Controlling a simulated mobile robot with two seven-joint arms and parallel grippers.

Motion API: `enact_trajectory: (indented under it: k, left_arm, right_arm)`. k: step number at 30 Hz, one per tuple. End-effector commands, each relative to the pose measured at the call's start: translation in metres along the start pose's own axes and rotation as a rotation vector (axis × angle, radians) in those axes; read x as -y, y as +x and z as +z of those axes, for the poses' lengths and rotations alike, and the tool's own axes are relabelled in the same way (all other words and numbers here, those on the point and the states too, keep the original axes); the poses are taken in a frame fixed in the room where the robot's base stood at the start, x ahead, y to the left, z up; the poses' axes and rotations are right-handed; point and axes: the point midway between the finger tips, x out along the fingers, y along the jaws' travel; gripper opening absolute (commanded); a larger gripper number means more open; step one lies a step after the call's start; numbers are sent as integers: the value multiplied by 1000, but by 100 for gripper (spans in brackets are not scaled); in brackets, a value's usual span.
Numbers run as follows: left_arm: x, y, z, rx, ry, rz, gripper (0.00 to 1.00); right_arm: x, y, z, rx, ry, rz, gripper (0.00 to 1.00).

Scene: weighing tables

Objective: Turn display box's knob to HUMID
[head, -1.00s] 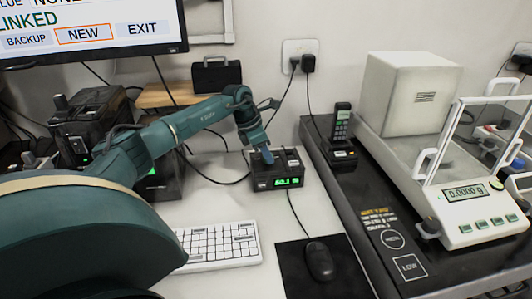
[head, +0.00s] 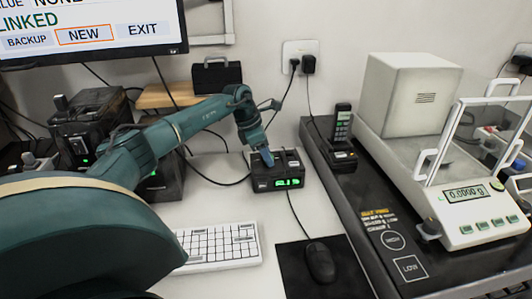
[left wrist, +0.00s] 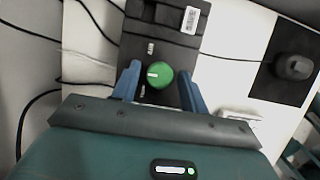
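The display box (head: 282,172) is a small black box with green lit digits on its front, on the white desk in the head view. In the left wrist view its dark top (left wrist: 158,48) carries a round green knob (left wrist: 159,75) with a white mark towards the left side. Small white labels sit around the knob, too small to read surely. My left gripper (head: 266,158) is at the box's top. Its two blue fingers (left wrist: 160,92) stand either side of the knob, with a gap showing on each side. The right gripper is not in view.
A white keyboard (head: 219,246) and a black mouse (head: 319,262) on a dark mat lie in front of the box. A handset in its cradle (head: 341,151) and a balance (head: 470,215) stand on the dark table at right. A monitor (head: 90,30) is at upper left.

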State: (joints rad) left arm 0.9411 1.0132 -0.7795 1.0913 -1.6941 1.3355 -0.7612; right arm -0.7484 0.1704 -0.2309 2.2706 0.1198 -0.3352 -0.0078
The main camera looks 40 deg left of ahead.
Motion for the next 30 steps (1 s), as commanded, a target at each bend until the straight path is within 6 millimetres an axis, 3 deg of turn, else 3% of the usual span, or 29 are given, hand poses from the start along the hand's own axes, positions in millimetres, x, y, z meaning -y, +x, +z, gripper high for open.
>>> enact_trajectory:
  k: [9, 13, 24, 30]
  left_arm:
    - [0, -1, 0, 0, -1, 0, 50]
    - [-1, -11, 0, 2, -1, 2, 50]
    - [-1, -89, 0, 3, -1, 4, 50]
    - [0, -120, 0, 2, -1, 2, 50]
  right_arm:
    - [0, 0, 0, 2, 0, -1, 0]
    - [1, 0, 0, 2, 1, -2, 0]
    - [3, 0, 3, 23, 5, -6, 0]
    - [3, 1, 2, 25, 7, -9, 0]
